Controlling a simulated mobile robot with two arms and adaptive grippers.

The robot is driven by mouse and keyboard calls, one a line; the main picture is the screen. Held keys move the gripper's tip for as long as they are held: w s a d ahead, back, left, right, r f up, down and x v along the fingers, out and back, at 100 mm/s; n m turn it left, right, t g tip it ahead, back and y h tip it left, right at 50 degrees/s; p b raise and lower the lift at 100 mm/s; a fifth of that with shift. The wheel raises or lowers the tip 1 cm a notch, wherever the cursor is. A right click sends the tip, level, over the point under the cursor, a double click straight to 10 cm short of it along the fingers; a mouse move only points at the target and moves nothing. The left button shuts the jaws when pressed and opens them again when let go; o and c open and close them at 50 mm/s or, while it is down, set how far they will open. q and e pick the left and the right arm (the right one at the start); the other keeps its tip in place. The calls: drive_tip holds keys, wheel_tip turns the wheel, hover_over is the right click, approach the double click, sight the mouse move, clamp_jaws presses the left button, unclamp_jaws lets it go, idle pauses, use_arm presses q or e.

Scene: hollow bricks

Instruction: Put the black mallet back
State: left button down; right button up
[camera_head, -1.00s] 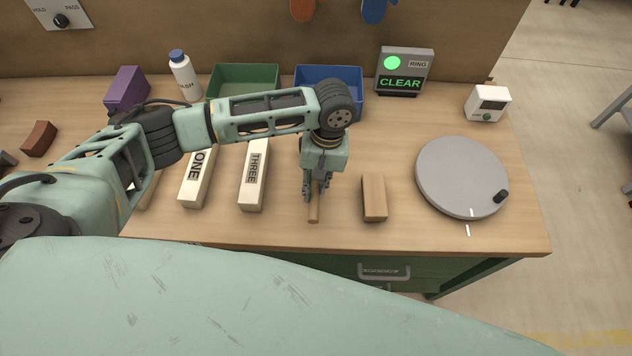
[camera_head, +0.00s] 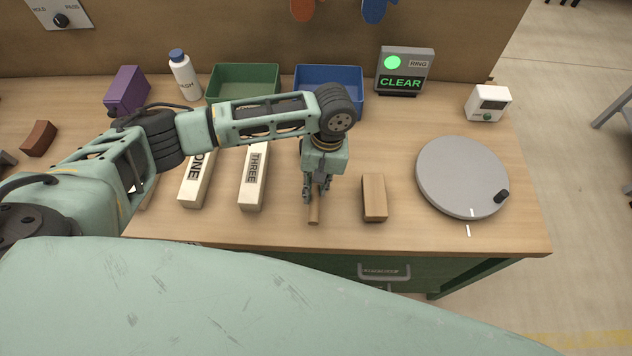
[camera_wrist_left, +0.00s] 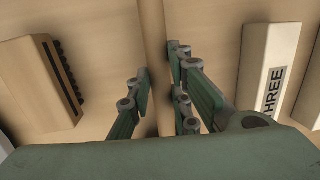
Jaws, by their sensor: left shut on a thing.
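A round tan wooden handle (camera_head: 314,212) lies on the workbench, its near end sticking out below my left gripper (camera_head: 316,188). No black mallet head shows; the far part of the handle is hidden under my gripper and wrist in the head view. In the left wrist view the handle (camera_wrist_left: 153,40) runs between the two fingers of my left gripper (camera_wrist_left: 160,85), which are shut on it. I cannot tell whether the handle is clear of the bench top. My right gripper is in no view.
A wooden block (camera_head: 374,197), with dark bristles in the wrist view (camera_wrist_left: 40,85), lies right of the handle. White blocks marked THREE (camera_head: 254,180) and ONE (camera_head: 197,178) lie left. A grey turntable (camera_head: 461,177) is at right; green (camera_head: 243,78) and blue (camera_head: 330,72) bins stand behind.

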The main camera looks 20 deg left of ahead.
use_arm(q)
drive_tip(key=shift+f, duration=0.35)
drive_tip(key=c, duration=1.5)
unclamp_jaws()
drive_tip(key=shift+c, duration=0.2)
wheel_tip(320, 180, up, 12)
drive_tip(key=w+d, duration=0.1)
drive_tip(key=shift+w, duration=0.4)
drive_tip(key=shift+f, duration=0.1)
